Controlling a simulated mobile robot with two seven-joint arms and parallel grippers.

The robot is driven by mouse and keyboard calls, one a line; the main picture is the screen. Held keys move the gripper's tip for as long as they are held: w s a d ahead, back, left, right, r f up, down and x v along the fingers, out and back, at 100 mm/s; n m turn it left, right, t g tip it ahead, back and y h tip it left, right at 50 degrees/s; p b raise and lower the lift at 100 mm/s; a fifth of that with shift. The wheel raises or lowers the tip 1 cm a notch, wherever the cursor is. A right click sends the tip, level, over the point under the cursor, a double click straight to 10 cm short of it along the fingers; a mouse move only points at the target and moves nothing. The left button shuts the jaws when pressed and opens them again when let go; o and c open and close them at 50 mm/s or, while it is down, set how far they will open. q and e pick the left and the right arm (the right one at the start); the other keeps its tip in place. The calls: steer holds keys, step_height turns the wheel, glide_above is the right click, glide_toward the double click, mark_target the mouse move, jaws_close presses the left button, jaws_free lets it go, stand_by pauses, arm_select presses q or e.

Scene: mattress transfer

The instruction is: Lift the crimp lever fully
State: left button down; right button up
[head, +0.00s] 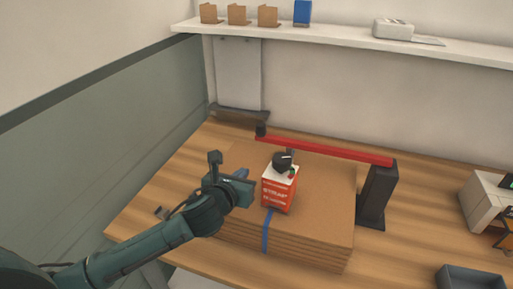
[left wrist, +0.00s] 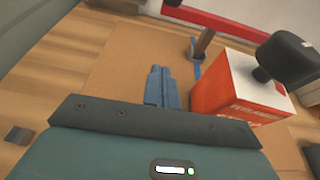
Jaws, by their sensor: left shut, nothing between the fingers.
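A red and white box-shaped tool (head: 279,190) stands upright on a flat stack of brown cardboard (head: 325,205). A black knob (head: 283,161) is on its top, and a small upright post (head: 290,153) shows behind the knob. I cannot tell for sure which part is the crimp lever. In the left wrist view the tool (left wrist: 228,92) is at the right with its black knob (left wrist: 287,58), and a brownish post (left wrist: 203,42) stands beyond. My left gripper (head: 242,175) is left of the tool, apart from it. Its blue fingers (left wrist: 162,85) are shut together and empty. My right gripper is not in view.
A red bar (head: 325,151) runs behind the stack to a dark post (head: 376,195). A blue strap (head: 266,232) hangs over the stack's front. A grey tray (head: 468,280) and a light machine (head: 482,200) are at the right. A shelf (head: 340,42) is above.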

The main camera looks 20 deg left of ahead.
mark_target(257, 165)
arm_select(q)
steer(key=x, duration=1.2)
steer(key=shift+w+d+f, duration=0.15)
steer(key=shift+w+f, duration=0.05)
steer(key=shift+w, duration=0.15)
step_height(257, 165, up, 3)
steer(key=shift+s+r+p, duration=0.1)
steer(key=shift+s+p, duration=0.05)
steer(key=shift+p, duration=0.5)
steer(key=shift+r, duration=0.5)
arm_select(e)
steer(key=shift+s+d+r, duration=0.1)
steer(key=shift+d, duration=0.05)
